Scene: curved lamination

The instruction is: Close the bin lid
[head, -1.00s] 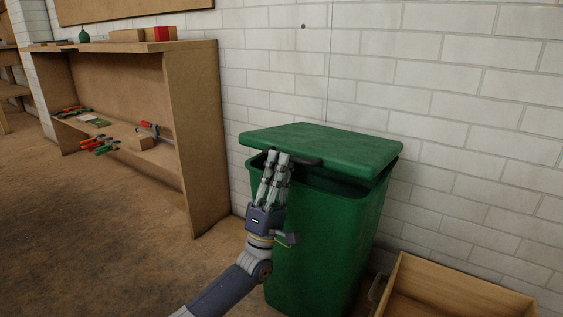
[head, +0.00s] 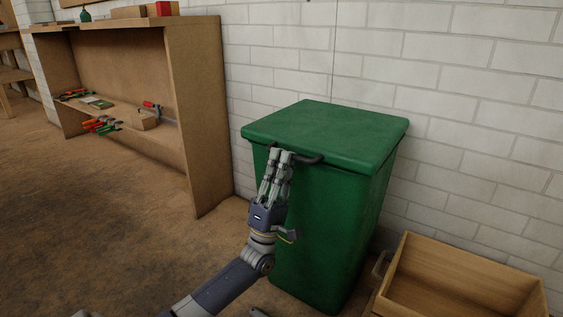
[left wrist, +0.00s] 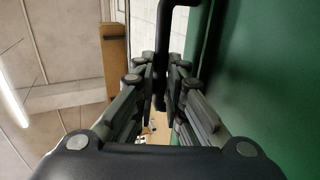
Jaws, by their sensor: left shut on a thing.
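The green bin (head: 322,225) stands against the white brick wall. Its green lid (head: 328,132) lies flat over the top, with no gap that I can see at the front edge. A dark handle bar (head: 308,159) runs along the lid's front edge. My left gripper (head: 281,156) is shut on this handle at its left part. In the left wrist view the handle (left wrist: 166,30) passes between the fingers (left wrist: 163,75), with the green of the bin to the right.
An open wooden box (head: 455,283) sits on the floor right of the bin. A wooden shelf unit (head: 190,110) with clamps and small items stands to the left. Brown floor (head: 110,220) at the left front is clear.

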